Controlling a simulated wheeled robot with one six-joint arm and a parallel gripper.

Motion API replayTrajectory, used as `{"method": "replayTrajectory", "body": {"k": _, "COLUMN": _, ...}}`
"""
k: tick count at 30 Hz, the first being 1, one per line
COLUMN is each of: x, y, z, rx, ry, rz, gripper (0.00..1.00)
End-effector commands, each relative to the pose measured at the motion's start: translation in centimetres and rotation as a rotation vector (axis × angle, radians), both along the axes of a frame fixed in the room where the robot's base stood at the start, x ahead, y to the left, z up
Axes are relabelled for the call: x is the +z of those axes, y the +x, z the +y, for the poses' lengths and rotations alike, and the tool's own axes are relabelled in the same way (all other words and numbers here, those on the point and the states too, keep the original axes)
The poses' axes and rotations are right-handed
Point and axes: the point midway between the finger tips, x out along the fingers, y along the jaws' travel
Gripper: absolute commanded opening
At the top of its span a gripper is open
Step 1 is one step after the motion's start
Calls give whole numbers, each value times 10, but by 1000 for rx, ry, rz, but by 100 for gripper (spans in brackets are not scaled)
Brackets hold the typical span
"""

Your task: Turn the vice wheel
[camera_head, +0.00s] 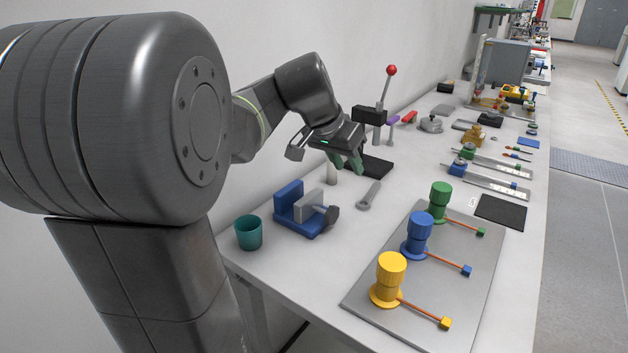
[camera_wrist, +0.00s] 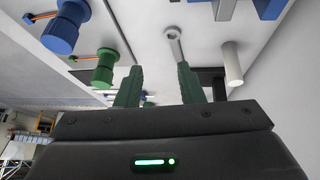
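The vice (camera_head: 305,210) is blue with a grey jaw block and stands on the near left part of the bench. Its dark grey wheel (camera_head: 333,215) is on the right end of a light screw. My gripper (camera_head: 349,164) is above the bench, behind and to the right of the vice, apart from the wheel. In the wrist view its two green fingers (camera_wrist: 160,86) are spread with nothing between them. Blue and grey parts of the vice (camera_wrist: 269,6) are cut off at the top right there. The wheel is not clearly seen in the wrist view.
A teal cup (camera_head: 248,233) stands left of the vice. A grey wrench (camera_head: 369,196) lies to its right, and a pale upright cylinder (camera_head: 332,173) stands behind it. A grey plate (camera_head: 374,311) bears yellow, blue and green valve-like parts. A red-knobbed lever (camera_head: 386,90) stands farther back.

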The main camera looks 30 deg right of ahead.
Motion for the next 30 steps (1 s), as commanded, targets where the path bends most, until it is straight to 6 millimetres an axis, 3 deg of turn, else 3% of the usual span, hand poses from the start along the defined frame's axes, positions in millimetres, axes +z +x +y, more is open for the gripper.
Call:
{"method": "replayTrajectory", "body": {"k": 1, "x": 12, "y": 0, "z": 0, "rx": -2, "ry": 36, "rz": 17, "gripper": 35}}
{"method": "replayTrajectory", "body": {"k": 18, "x": 33, "y": 0, "z": 22, "rx": 30, "ry": 430, "rz": 124, "gripper": 35}}
{"method": "replayTrajectory", "body": {"k": 26, "x": 31, "y": 1, "z": 28, "rx": 42, "ry": 500, "rz": 132, "gripper": 35}}
{"method": "replayTrajectory", "body": {"k": 30, "x": 18, "y": 1, "z": 28, "rx": 41, "ry": 504, "rz": 134, "gripper": 35}}
